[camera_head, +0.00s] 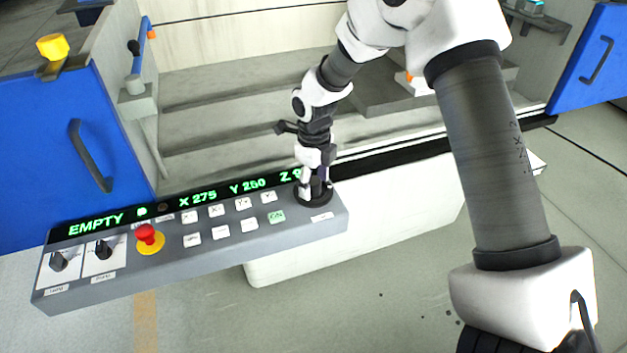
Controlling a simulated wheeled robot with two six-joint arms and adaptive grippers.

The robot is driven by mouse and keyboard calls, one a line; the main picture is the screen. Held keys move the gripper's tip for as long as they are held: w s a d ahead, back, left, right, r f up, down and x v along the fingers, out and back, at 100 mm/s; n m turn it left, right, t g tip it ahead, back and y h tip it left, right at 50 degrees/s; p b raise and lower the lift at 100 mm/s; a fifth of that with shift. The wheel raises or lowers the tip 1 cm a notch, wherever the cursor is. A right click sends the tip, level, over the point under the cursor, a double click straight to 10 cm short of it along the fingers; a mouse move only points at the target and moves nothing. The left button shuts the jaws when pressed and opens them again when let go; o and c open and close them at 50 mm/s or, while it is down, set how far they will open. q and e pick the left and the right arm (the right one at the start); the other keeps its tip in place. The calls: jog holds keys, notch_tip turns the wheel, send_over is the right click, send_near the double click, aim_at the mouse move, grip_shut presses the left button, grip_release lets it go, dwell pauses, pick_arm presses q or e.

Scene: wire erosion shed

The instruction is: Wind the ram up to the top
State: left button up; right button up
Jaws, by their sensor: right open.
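A grey control panel (120,283) runs along the front of the machine. Its black display (150,209) shows green text: EMPTY, X 275, Y 250 and a Z value partly covered by my arm. At its right end is a black round dial (325,199), a handwheel by its look. My right gripper (314,186) points down over this dial, its open fingers at or just above it. I cannot tell whether they touch. I cannot make out the ram. My left gripper is not in view.
The panel carries black knobs (103,250), a red stop button (147,234) on yellow, and several white keys, one lit green (276,216). Blue doors stand left (60,150) and right (592,62) of the stepped tank (225,125). Open floor (350,310) lies in front.

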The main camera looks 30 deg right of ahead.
jog(key=shift+a, duration=0.1)
jog(key=c, duration=1.1)
jog(key=shift+c, duration=0.2)
